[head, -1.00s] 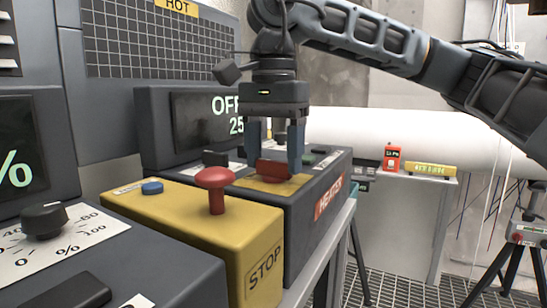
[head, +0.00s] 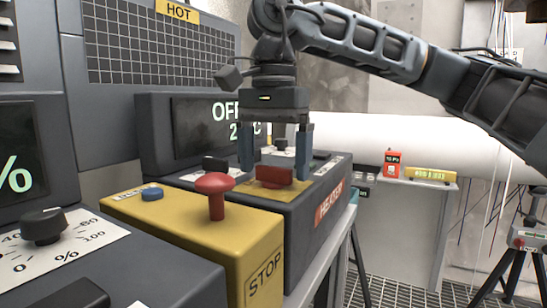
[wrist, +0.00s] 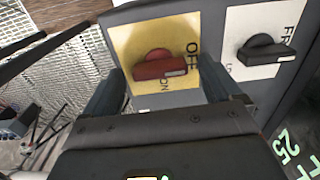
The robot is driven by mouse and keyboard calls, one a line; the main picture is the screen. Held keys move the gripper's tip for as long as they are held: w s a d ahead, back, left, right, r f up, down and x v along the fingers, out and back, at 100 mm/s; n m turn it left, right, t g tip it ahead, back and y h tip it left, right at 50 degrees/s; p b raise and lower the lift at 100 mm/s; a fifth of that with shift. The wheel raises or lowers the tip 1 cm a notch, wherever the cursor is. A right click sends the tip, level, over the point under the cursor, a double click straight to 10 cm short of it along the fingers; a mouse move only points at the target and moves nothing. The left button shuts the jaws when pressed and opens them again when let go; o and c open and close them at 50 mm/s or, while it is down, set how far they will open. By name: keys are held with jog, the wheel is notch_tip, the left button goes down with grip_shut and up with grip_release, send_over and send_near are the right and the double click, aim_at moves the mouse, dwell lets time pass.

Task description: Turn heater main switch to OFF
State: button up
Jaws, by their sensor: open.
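The heater main switch, a red knob (head: 273,176), sits on a yellow plate on top of the dark heater box (head: 318,205). In the wrist view the red knob (wrist: 160,67) has its white-marked end to the right, near the OFF label; the ON label lies below it, partly covered. My gripper (head: 275,172) is open, its two fingers standing on either side of the knob with gaps. The wrist view also shows the fingers of my gripper (wrist: 160,86) apart. The heater display (head: 215,120) reads OFF and a partly hidden temperature.
A yellow STOP box (head: 200,225) with a red mushroom button (head: 215,190) and blue button (head: 152,193) stands in front. A black knob (wrist: 265,50) is beside the switch. A dial (head: 43,226) is at left. A red device (head: 392,163) stands on a back table.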

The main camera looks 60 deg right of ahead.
jog(key=shift+r+p, duration=0.4)
jog(key=shift+r, duration=3.55)
